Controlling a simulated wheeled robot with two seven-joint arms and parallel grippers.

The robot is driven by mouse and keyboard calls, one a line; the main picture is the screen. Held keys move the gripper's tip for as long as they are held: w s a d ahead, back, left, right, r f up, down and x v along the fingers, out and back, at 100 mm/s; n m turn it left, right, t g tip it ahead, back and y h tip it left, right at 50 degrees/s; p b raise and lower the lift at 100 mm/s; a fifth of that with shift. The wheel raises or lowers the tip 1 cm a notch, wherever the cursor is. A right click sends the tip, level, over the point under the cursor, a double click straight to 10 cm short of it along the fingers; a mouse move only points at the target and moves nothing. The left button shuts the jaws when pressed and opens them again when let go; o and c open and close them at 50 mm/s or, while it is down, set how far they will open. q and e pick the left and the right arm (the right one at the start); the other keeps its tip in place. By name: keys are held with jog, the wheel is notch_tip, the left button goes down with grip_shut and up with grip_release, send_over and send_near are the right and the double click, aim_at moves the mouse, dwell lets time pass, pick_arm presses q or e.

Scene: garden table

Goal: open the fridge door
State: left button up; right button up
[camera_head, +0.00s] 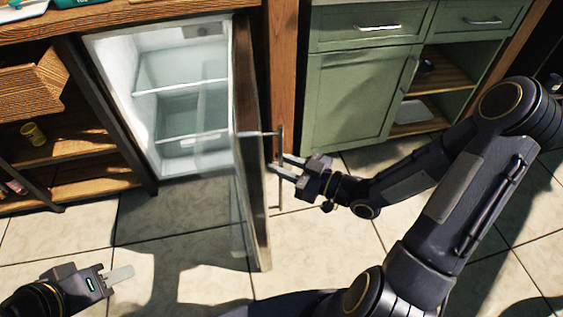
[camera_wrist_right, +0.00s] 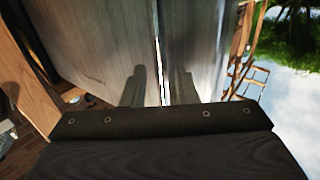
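The fridge (camera_head: 160,165) is in the head view at the left of centre, its white interior with glass shelves and a drawer in plain sight. Its door (camera_head: 247,130) stands swung wide open toward me, seen nearly edge-on. A thin bar handle (camera_head: 280,190) is on the door's right-hand face. My right gripper (camera_head: 284,166) is at this handle with its two fingers apart. In the right wrist view a thin bright bar (camera_wrist_right: 158,45) runs up between the spread fingers (camera_wrist_right: 160,90). My left gripper (camera_head: 119,275) is low at the left, away from the fridge; its finger gap is not clear.
A wooden shelf unit (camera_head: 80,145) with a yellow cup (camera_head: 34,134) stands left of the fridge. A green cabinet (camera_head: 355,100) with drawers and open shelves stands right of the door. The tiled floor (camera_head: 190,265) in front is clear apart from my arms.

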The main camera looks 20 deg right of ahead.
jog(key=p+v, duration=0.1)
jog(key=v, duration=0.6)
jog(key=shift+s, duration=0.2)
jog(key=shift+d, duration=0.15)
jog(key=w+d+r+m+g+h, duration=0.25)
jog(key=d+m+h, duration=0.35)
jog(key=d+h, duration=0.55)
jog(key=s+a+r+m+g+y, duration=0.1)
jog(key=s+a+r+m+g, duration=0.15)
jog(key=s+a, duration=0.45)
jog(key=s+a+r+m+g+y, duration=0.25)
jog(key=s+a, duration=0.25)
jog(key=s, duration=0.4)
notch_tip(320, 180, up, 23)
jog(key=h+p, duration=0.1)
jog(key=p, duration=2.1)
jog(key=shift+d+f, duration=0.2)
jog(key=shift+d, duration=0.1)
